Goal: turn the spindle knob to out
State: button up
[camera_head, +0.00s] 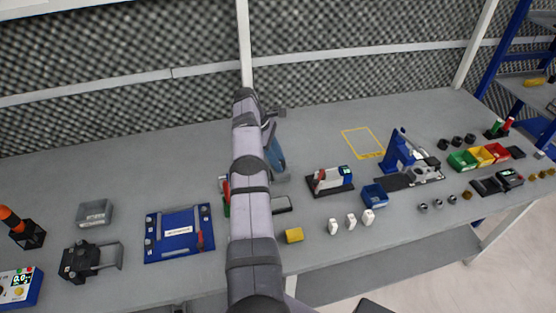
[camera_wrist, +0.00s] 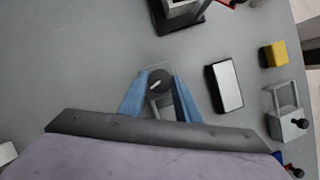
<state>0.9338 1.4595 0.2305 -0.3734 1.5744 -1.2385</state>
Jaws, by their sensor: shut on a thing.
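The spindle knob (camera_wrist: 159,77) is a dark round knob with a short pale pointer mark, seen in the wrist view. The mark lies slanted, from lower left to upper right. A grey housing (camera_wrist: 160,105) shows below it between the fingers. My gripper (camera_wrist: 161,80) has its blue fingers on either side of the knob and is shut on it. No position labels can be read.
A dark box with a pale top (camera_wrist: 226,87) lies close to the right of the fingers. Beyond it are a yellow block (camera_wrist: 274,54) and a grey handled device (camera_wrist: 288,122). A dark-based device (camera_wrist: 180,18) stands ahead.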

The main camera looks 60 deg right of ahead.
jog(key=o, duration=1)
jog(key=shift+o, duration=0.2)
jog(key=shift+r, duration=0.1)
notch_tip(320, 180, up, 8)
jog(key=p, duration=0.5)
jog(key=shift+r+p, duration=0.95)
jog(key=shift+p, duration=0.3)
